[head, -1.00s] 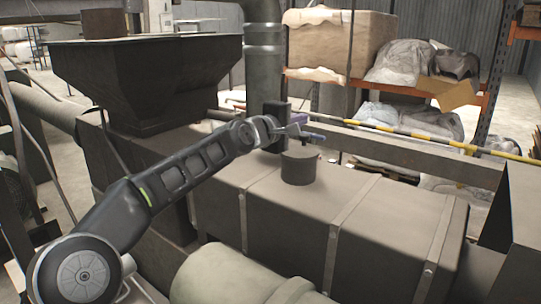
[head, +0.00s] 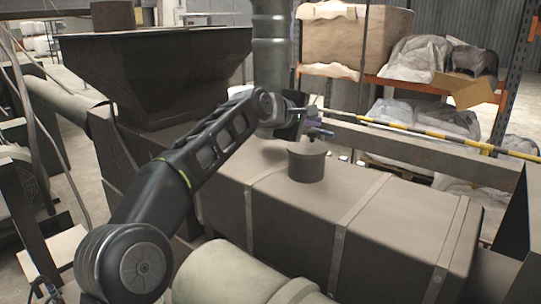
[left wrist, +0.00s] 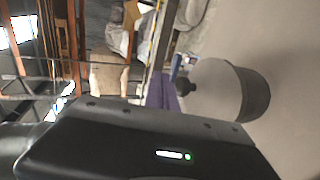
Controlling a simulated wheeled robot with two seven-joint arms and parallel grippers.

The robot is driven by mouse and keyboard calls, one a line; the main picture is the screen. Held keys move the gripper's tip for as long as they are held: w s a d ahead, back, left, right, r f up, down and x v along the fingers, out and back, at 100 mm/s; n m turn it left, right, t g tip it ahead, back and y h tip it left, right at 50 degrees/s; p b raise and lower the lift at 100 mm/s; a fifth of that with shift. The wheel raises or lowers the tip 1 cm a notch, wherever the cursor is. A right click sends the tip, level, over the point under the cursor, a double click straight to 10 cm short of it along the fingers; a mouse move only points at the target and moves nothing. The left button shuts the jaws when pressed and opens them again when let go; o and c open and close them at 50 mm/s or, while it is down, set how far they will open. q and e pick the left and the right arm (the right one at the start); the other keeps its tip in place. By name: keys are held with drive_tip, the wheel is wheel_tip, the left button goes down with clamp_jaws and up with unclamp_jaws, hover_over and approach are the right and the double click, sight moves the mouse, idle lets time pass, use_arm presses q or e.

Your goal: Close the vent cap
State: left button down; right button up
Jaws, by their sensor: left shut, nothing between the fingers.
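The vent (head: 306,165) is a short dark round stub standing upright on top of the long grey box, with a flat disc-like top. I cannot tell from here whether its cap is fully seated. In the left wrist view the vent (left wrist: 252,95) shows sideways, with its pale round top facing the fingers. My left gripper (head: 318,131) is just behind and above the vent, its purple fingers shut and empty. In the left wrist view the purple fingers (left wrist: 172,90) are close to the top's edge; contact is unclear. My right gripper is out of view.
A dark hopper (head: 150,75) and a vertical pipe (head: 271,55) stand behind to the left. A beam (head: 420,160) runs behind the box, with a yellow-black bar beyond it. Shelving holds a large carton (head: 355,38). The box top right of the vent is clear.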

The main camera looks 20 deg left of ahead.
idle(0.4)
use_arm(q)
drive_tip(key=b+v, duration=0.3)
drive_tip(key=v, duration=0.3)
drive_tip(key=shift+s+a, duration=0.2)
drive_tip(key=shift+s, duration=0.15)
drive_tip(key=shift+s+a+r, duration=0.15)
drive_tip(key=shift+s+r, duration=0.15)
drive_tip(key=shift+s, duration=0.15)
